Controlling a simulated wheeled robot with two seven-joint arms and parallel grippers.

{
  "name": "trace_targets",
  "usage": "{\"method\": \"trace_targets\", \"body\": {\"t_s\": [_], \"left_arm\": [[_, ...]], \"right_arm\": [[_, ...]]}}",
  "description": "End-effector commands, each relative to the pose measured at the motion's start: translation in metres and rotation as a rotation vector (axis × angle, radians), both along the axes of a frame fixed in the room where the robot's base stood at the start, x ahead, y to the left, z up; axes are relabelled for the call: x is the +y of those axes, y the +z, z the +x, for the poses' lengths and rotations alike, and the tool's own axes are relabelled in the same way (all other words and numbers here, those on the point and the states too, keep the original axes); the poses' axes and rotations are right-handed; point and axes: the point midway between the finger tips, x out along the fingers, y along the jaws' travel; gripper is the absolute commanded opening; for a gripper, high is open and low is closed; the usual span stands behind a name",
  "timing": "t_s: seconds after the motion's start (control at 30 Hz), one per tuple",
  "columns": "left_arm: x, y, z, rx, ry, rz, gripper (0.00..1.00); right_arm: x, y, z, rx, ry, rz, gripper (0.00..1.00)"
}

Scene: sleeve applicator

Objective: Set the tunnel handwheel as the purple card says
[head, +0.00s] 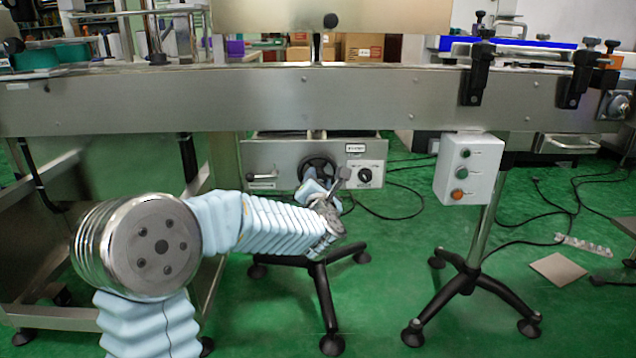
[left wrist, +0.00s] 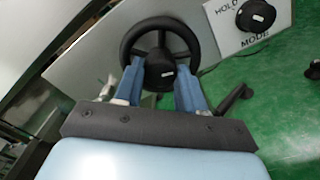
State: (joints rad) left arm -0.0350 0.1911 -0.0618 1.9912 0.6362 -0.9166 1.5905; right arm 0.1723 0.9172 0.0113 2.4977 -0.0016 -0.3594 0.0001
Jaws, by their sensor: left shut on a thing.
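The black handwheel (head: 319,161) is on the front of a steel panel (head: 280,156) under the conveyor. The wheel's lower part is hidden by the gripper. I cannot make out a purple card. My right gripper is not in view.
A black mode knob (head: 365,175) on a white plate is right of the wheel. A lever handle (head: 262,177) is left of it. A button box (head: 468,169) stands further right. The conveyor (head: 250,102) runs above. Cables and stand feet lie on the green floor.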

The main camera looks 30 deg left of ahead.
Motion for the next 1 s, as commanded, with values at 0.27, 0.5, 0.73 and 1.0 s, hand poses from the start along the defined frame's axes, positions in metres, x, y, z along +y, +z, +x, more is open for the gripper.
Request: {"method": "trace_targets", "body": {"t_s": [0.27,0.5,0.73,1.0], "left_arm": [[-0.0015,-0.0011,0.0006,-0.03,-0.004,-0.054,0.09],[-0.0016,-0.0008,0.0006,-0.034,-0.004,-0.061,0.09],[-0.0016,-0.0006,0.0006,-0.036,-0.004,-0.06,0.44],[-0.0007,-0.0001,0.0003,-0.036,-0.002,-0.06,0.65]], "right_arm": [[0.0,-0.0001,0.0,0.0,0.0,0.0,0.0],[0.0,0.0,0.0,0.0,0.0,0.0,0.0],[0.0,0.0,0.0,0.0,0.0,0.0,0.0],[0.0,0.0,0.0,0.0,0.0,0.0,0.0]]}}
